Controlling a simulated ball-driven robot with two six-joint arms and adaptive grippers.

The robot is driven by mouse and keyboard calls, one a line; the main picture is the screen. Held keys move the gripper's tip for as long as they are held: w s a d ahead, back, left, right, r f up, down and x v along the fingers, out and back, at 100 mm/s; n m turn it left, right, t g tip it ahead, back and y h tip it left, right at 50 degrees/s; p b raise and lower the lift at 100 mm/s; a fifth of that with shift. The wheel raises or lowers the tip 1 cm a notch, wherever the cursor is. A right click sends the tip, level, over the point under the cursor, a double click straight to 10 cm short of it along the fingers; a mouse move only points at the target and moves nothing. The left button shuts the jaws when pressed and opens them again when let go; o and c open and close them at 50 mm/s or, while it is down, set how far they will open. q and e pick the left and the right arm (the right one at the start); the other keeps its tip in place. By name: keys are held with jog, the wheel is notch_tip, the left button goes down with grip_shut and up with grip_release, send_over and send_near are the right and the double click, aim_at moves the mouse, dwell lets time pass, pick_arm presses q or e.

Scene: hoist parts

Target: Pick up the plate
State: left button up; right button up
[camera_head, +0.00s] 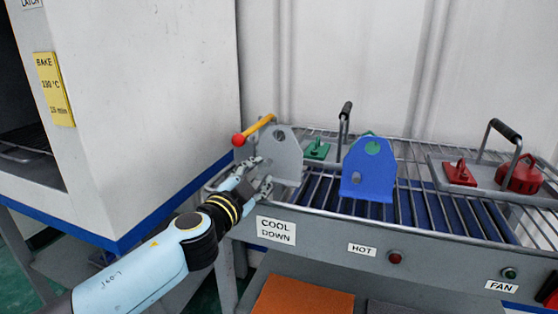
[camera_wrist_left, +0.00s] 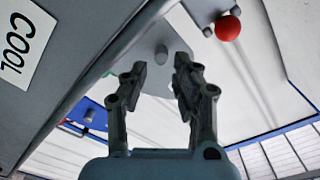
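A grey plate (camera_head: 286,158) with a rounded top stands upright at the left end of the wire cooling rack. A blue plate (camera_head: 368,178) of similar shape, with a hole near its top, stands to its right. My left gripper (camera_head: 268,174) is at the lower left of the grey plate. Whether the fingers touch the plate cannot be told. My right gripper is not in view.
A yellow lever with a red ball (camera_head: 238,140) sticks out beside the grey plate. The wire rack (camera_head: 425,212) also holds green and red parts and a grey tray (camera_head: 480,180) with a black handle. A white oven (camera_head: 150,110) stands at the left.

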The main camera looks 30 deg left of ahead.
aim_at(266, 164)
pick_arm(q)
jog(key=w, duration=0.2)
jog(key=w+a, duration=0.1)
jog(key=w, duration=0.1)
jog(key=shift+s, duration=0.1)
grip_shut()
jog(key=shift+r, duration=0.2)
